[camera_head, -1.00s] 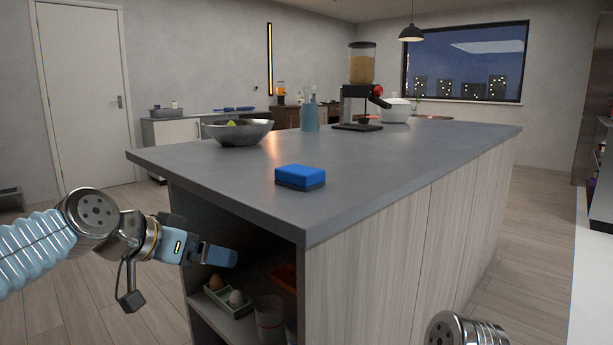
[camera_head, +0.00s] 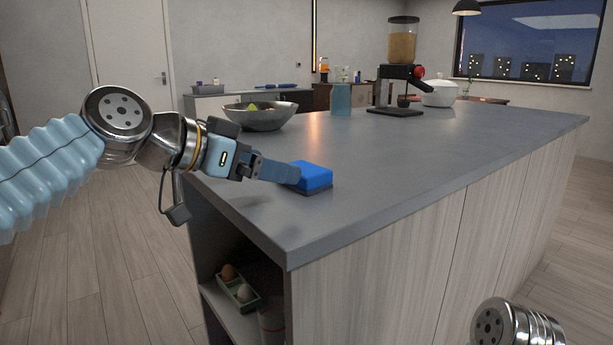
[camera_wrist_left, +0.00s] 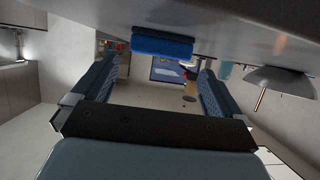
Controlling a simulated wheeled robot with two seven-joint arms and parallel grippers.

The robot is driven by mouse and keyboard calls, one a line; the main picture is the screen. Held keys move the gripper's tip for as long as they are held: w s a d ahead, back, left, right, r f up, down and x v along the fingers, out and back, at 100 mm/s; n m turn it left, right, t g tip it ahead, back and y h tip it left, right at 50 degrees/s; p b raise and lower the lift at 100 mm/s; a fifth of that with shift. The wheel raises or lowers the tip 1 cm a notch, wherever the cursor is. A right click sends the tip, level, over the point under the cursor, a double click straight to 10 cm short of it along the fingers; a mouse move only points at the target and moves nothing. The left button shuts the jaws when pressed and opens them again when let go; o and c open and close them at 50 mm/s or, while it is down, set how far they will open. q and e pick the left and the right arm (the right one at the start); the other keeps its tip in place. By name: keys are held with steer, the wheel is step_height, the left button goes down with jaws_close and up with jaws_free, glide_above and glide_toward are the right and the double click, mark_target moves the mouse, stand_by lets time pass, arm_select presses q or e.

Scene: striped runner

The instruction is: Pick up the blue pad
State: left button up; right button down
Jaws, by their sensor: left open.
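The blue pad (camera_head: 315,176) has a dark underside and lies flat on the grey counter near its front left edge. My left gripper (camera_head: 286,173) is at the pad's left side in the head view, its finger overlapping the pad's left end in the picture. In the left wrist view the pad (camera_wrist_left: 162,45) appears ahead of the two spread fingers, centred across the gap and towards the top of the picture. The left gripper is open and empty. I cannot tell whether it touches the pad. My right gripper is out of view; only part of my right arm shows at bottom right.
The grey counter (camera_head: 400,160) is clear around the pad. A metal bowl (camera_head: 262,117), a blue bottle (camera_head: 341,98), a coffee grinder (camera_head: 400,70) and a white pot (camera_head: 439,93) stand farther back. Below the counter's edge, an open shelf holds an egg tray (camera_head: 240,291).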

mark_target(304, 176)
arm_select(q)
steer(key=x, duration=0.7)
steer(key=shift+a+f, duration=0.1)
steer(key=c, duration=0.7)
steer(key=shift+o, duration=0.2)
